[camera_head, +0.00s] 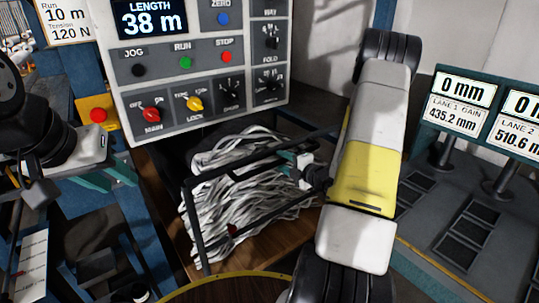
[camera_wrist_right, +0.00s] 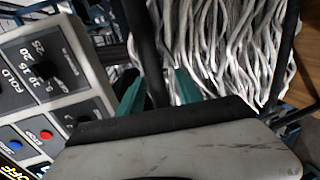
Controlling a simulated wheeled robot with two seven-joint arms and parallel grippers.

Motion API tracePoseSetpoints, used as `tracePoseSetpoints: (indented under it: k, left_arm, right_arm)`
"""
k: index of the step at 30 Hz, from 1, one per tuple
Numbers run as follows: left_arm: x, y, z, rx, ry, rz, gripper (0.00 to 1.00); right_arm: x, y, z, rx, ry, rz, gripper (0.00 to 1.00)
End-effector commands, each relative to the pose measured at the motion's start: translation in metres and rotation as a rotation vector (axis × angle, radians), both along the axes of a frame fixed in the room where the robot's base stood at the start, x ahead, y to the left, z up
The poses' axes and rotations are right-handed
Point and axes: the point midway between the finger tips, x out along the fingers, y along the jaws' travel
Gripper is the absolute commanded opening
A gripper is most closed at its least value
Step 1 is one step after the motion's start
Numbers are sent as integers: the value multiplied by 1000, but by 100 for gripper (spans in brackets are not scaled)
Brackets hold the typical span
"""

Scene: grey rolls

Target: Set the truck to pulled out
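The truck (camera_head: 199,232) looks like a black tubular frame around a heap of grey-white strips (camera_head: 250,205), below the control panel. Its upper bar runs toward my right gripper (camera_head: 296,160). In the right wrist view a black bar (camera_wrist_right: 147,45) passes between the teal fingers of the right gripper (camera_wrist_right: 158,88). The fingers stand apart, with a small gap on the bar's right side. My right forearm hides the truck's right end. My left gripper (camera_head: 105,176) is at the left, apart from the truck, its teal fingers open and empty.
The control panel (camera_head: 200,60) with knobs and buttons stands behind the truck and also shows in the right wrist view (camera_wrist_right: 50,80). A red button on a yellow box (camera_head: 98,115) is beside it. Gauge displays (camera_head: 460,105) stand at the right. Brown wooden floor (camera_head: 250,256) shows beneath the truck.

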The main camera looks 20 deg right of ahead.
Motion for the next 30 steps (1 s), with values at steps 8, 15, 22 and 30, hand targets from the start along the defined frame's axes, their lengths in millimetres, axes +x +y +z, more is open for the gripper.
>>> tracePoseSetpoints:
  k: [8, 15, 22, 30]
  left_arm:
    - [0, 0, 0, 0, 0, 0, 36]
    - [0, 0, 0, 0, 0, 0, 36]
    - [0, 0, 0, 0, 0, 0, 36]
    - [0, 0, 0, 0, 0, 0, 36]
  right_arm:
    - [-1, 0, 2, 1, -4, 2, 41]
    - [-32, -12, 8, 1, -3, -2, 41]
    - [-63, -24, 15, 1, -3, -1, 41]
    - [-72, -26, 16, 1, -2, 1, 41]
